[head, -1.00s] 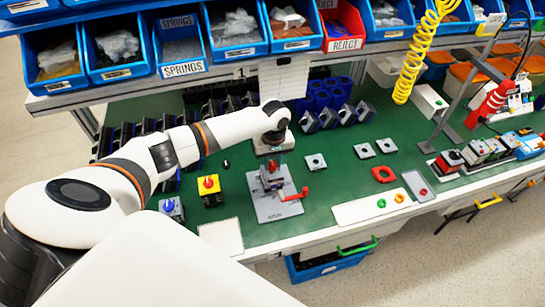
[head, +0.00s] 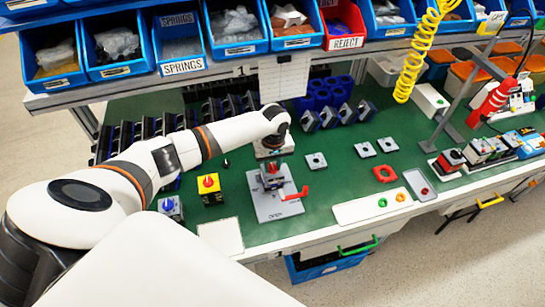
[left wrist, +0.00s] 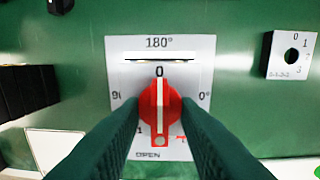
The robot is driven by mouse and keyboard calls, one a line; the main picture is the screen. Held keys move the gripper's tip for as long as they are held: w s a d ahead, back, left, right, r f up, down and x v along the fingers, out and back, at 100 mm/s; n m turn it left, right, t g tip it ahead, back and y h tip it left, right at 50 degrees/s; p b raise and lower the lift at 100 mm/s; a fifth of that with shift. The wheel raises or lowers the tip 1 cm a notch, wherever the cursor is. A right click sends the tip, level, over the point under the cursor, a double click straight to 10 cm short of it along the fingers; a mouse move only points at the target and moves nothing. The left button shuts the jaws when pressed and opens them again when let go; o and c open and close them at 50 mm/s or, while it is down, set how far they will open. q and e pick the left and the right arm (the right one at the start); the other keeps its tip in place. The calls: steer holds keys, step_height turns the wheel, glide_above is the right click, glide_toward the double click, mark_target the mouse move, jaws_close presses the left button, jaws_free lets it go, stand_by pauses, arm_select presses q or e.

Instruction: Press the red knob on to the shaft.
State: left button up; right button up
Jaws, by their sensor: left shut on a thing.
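The red knob (left wrist: 160,106) has a white pointer line and sits between the two fingers of my left gripper (left wrist: 158,122), which is shut on it. In the head view my left gripper (head: 271,167) points down over the grey fixture plate (head: 268,212), with a bit of red showing between its fingers. The plate's printed face (left wrist: 185,72) with 180°, 0 and OPEN marks lies around the knob in the left wrist view. The shaft is hidden beneath the knob, so I cannot tell how far down the knob is. My right gripper is not in view.
A red lever (head: 297,193) sticks out right of the fixture. A yellow box with a red knob (head: 209,184) and a grey box with a blue knob (head: 169,207) stand to the left. A white tray (head: 352,212) lies to the right. Blue bins line the shelf above.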

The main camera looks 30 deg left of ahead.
arm_select(q)
steer(key=o, duration=1)
steer(key=shift+r, duration=0.1)
step_height(320, 180, up, 12)
steer(key=b, duration=0.1)
steer(key=shift+w, duration=0.15)
steer(key=shift+d, duration=0.1)
